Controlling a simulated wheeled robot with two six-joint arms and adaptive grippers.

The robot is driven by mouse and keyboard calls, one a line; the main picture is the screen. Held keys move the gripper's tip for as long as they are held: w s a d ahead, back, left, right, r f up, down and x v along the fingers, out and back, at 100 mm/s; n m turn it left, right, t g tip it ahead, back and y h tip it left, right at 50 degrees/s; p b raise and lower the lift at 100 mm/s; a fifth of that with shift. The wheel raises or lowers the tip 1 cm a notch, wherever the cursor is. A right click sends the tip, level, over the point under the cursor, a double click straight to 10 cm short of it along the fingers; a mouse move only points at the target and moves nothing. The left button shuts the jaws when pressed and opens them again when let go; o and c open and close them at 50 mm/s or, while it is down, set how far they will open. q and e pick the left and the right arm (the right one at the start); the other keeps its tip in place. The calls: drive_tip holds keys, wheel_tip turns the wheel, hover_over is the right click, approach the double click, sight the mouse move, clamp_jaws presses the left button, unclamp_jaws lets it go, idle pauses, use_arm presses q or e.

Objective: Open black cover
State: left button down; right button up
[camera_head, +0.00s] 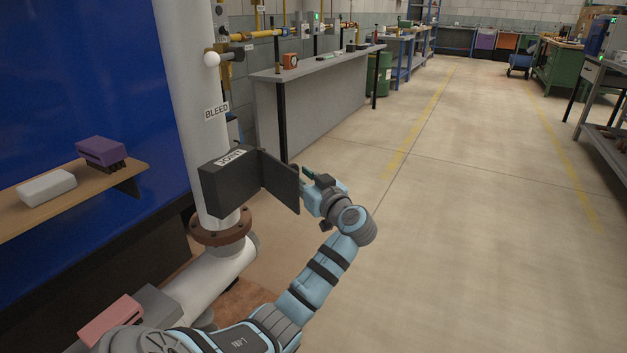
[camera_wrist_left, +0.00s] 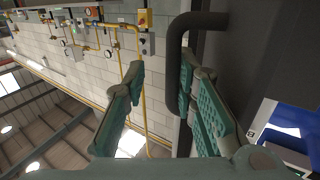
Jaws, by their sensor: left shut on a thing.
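The black cover (camera_head: 280,182) is a flat panel hinged on a black box (camera_head: 229,185) on the white vertical pipe. It stands swung out from the box, at an angle to its front. My left gripper (camera_head: 309,180) is at the cover's outer side, to its right. In the left wrist view the cover is a dark surface (camera_wrist_left: 258,55) at right, with a curved dark handle (camera_wrist_left: 181,38). The handle runs down to the right-hand finger of my left gripper (camera_wrist_left: 160,100), which is shut on it; the exact contact is partly hidden. My right gripper is out of view.
The white pipe (camera_head: 185,80) carries a BLEED label and a rusty flange (camera_head: 220,232). A wooden shelf (camera_head: 70,198) with a white brick (camera_head: 46,188) and a purple brick (camera_head: 101,151) is at left. A grey bench (camera_head: 320,105) stands behind. Floor at right is clear.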

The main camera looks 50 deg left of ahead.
use_arm(q)
drive_tip(key=shift+w+a+r, duration=0.25)
drive_tip(key=shift+w+r, duration=0.15)
drive_tip(key=shift+r, duration=0.15)
drive_tip(key=shift+s+a, duration=0.1)
drive_tip(key=shift+s, duration=0.05)
idle(0.6)
drive_tip(key=c, duration=2)
unclamp_jaws()
drive_tip(key=shift+o, duration=0.2)
drive_tip(key=shift+a+f, duration=0.15)
drive_tip(key=shift+f, duration=0.15)
